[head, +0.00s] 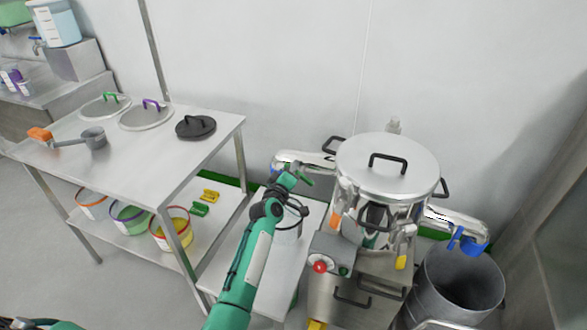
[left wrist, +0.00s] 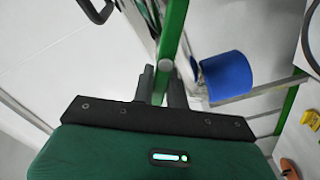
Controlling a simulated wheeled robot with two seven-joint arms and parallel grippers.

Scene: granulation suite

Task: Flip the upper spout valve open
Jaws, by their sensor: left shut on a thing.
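The round steel machine (head: 387,165) with a lidded top stands at right. Its upper spout (head: 305,158) points left and has a blue end, seen in the left wrist view as a blue sleeve (left wrist: 227,76). The spout's green valve lever (head: 304,179) also shows in the left wrist view (left wrist: 173,40), running between the fingers. My left gripper (head: 289,181) is shut on this lever; in the left wrist view its dark fingers (left wrist: 160,86) flank the green bar. My right gripper is not in view.
A control box with a red button (head: 320,267) sits close to the right of my left arm. A grey bin (head: 455,282) stands under the lower spout. A steel table (head: 130,150) with lids and a scoop stands at left; colored buckets (head: 130,216) sit on its lower shelf.

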